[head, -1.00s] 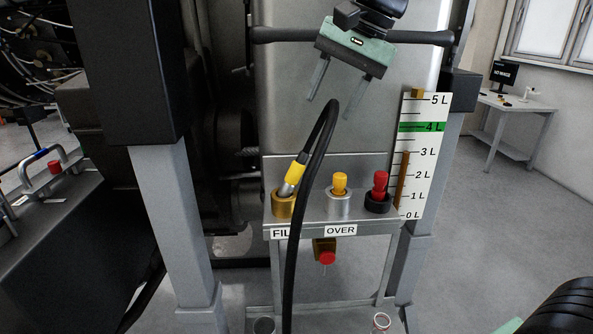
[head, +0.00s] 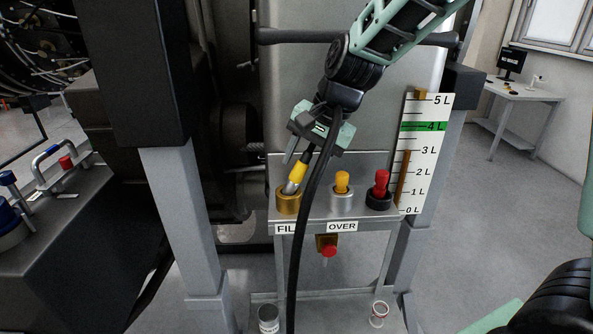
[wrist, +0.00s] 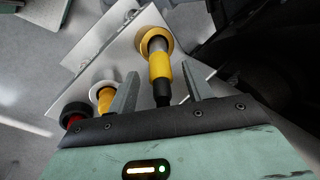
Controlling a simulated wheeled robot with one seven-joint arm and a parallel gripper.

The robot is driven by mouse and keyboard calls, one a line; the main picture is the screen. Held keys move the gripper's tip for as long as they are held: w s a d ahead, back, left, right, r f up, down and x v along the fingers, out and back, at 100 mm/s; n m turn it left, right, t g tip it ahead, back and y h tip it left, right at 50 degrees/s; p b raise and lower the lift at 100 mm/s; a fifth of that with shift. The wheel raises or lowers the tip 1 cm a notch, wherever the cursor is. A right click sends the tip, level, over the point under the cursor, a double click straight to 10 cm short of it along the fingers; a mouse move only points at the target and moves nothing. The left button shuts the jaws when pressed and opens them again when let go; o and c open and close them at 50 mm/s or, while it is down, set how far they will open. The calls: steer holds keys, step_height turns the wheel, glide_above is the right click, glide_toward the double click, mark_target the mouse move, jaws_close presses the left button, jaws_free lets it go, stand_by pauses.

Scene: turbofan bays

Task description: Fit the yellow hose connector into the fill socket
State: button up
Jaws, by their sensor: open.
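The yellow hose connector (head: 297,173) sits tilted at the brass fill socket (head: 288,201), its grey metal tip at the socket's mouth. I cannot tell whether it is seated. A black hose (head: 310,215) arches up from it and hangs down in front of the shelf. My gripper (head: 308,156) is open just above the connector. In the wrist view the connector (wrist: 160,68) and the brass socket (wrist: 155,41) lie ahead of my two fingers (wrist: 160,87), with the connector's black end near the space between them. The fingers do not appear to touch it.
Right of the fill socket are a yellow-capped silver port (head: 342,190) labelled OVER and a red-capped black port (head: 379,190). A level scale (head: 425,150) stands right. A red-knobbed brass valve (head: 327,246) hangs below the shelf. A grey post (head: 180,210) stands left.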

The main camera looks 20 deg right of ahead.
steer(key=shift+x, duration=1.35)
jaws_close()
